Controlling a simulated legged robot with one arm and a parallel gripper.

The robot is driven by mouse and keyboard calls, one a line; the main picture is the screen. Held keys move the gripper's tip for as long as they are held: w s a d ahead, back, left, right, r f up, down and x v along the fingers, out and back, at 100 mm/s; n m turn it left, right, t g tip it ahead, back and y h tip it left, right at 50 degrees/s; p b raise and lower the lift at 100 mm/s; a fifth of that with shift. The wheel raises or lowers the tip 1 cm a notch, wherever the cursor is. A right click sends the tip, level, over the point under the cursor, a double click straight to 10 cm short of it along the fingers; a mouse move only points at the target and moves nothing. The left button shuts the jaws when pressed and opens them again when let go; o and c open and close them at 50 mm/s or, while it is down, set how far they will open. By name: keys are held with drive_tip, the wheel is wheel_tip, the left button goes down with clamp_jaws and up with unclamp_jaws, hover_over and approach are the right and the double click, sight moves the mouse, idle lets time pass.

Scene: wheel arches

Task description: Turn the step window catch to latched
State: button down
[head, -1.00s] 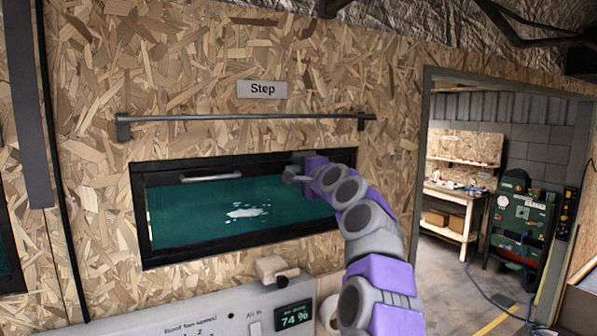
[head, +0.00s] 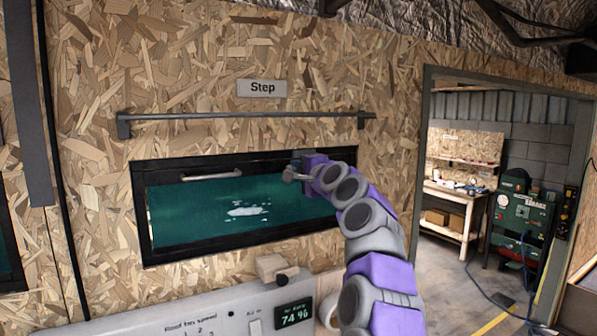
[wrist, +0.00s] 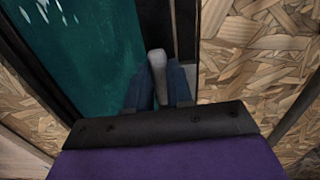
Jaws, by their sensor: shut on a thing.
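The step window (head: 240,208) is a dark-framed pane with a teal view, below the "Step" sign (head: 262,88). My gripper (head: 292,174) is at the upper right part of its frame. In the wrist view my gripper (wrist: 160,85) has its two dark fingers on either side of a grey, rounded lever, the catch (wrist: 157,64), and is shut on it. The catch lies beside the dark window frame, pointing along it in that view. In the head view the catch is mostly hidden by my gripper, so its exact angle cannot be told there.
A grey rail (head: 245,116) runs above the window. A light handle bar (head: 213,174) is at the pane's upper left. A control panel (head: 190,318) with a "74 %" display (head: 295,315) is below. A doorway on the right opens to a workshop with a bench (head: 450,195).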

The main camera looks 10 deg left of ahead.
drive_tip(key=shift+w+d+f+n+b, duration=0.2)
drive_tip(key=shift+w+d+f+n, duration=0.25)
drive_tip(key=shift+n, duration=2.45)
drive_tip(key=shift+w+d+f+n+b, duration=0.25)
drive_tip(key=shift+d+f+n, duration=0.45)
drive_tip(key=shift+n, duration=2.2)
drive_tip(key=shift+w+d+f+n+b, duration=0.1)
drive_tip(key=shift+w+d+f+n, duration=0.45)
drive_tip(key=shift+n, duration=2.35)
drive_tip(key=shift+s+a+f, duration=0.15)
drive_tip(key=c, duration=1)
unclamp_jaws()
drive_tip(key=shift+s, duration=0.15)
